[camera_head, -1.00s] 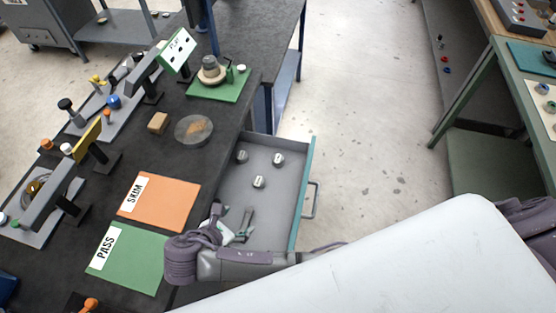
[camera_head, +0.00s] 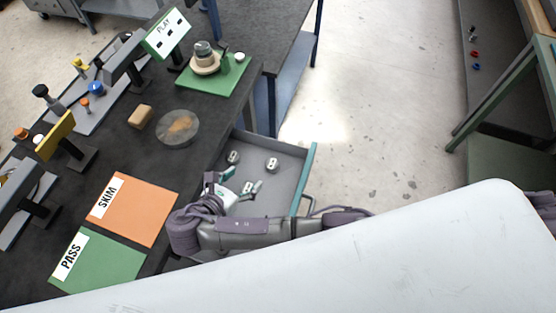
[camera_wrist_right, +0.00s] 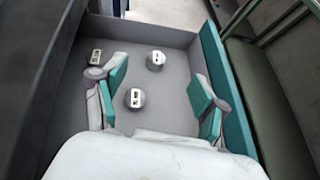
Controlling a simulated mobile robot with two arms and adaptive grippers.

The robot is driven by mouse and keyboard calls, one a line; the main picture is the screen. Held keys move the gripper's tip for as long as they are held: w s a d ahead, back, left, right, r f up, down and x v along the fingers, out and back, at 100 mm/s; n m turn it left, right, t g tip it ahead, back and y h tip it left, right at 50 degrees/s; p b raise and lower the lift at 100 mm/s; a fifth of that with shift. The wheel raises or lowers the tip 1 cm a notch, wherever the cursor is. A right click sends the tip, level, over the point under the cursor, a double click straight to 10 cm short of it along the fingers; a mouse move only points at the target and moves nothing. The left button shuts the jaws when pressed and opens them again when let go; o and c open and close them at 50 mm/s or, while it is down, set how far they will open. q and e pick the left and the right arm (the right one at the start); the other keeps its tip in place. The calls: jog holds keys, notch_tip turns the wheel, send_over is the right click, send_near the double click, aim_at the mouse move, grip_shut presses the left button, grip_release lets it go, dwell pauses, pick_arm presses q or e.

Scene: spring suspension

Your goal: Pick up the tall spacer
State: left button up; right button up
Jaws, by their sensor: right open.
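Three small grey cylindrical spacers with pale labelled tops stand in the open drawer. In the head view one is at the far left (camera_head: 233,157), one at the far right (camera_head: 272,164) and one nearer (camera_head: 247,187). The right wrist view shows them too: left (camera_wrist_right: 96,57), far middle (camera_wrist_right: 156,60) and near middle (camera_wrist_right: 135,98). I cannot tell which is the tall one. My right gripper (camera_head: 235,185) is open and empty over the drawer. In the wrist view its green-padded fingers (camera_wrist_right: 158,80) are spread, with the near spacer seen between them. My left gripper is not in view.
The drawer's teal-edged front wall (camera_head: 303,180) and side walls surround the spacers.

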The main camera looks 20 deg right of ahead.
jog(key=b, duration=0.5)
send_near(270, 167)
jog(key=s+a, duration=0.1)
jog(key=a+r, duration=0.1)
jog(key=shift+s+a, duration=0.35)
jog(key=shift+s, duration=0.05)
jog(key=shift+w+d+f, duration=0.1)
jog(key=shift+w+d, duration=0.05)
jog(key=x, duration=0.8)
jog(key=shift+d, duration=0.1)
jog(key=x, duration=0.4)
jog(key=shift+d+r+p, duration=0.25)
jog(key=shift+d+p, duration=0.1)
jog(key=shift+p, duration=0.05)
jog(key=shift+w+d+f, duration=0.25)
jog(key=shift+w+d, duration=0.05)
jog(key=shift+w, duration=0.05)
jog(key=shift+c, duration=1)
jog(key=c, duration=1.1)
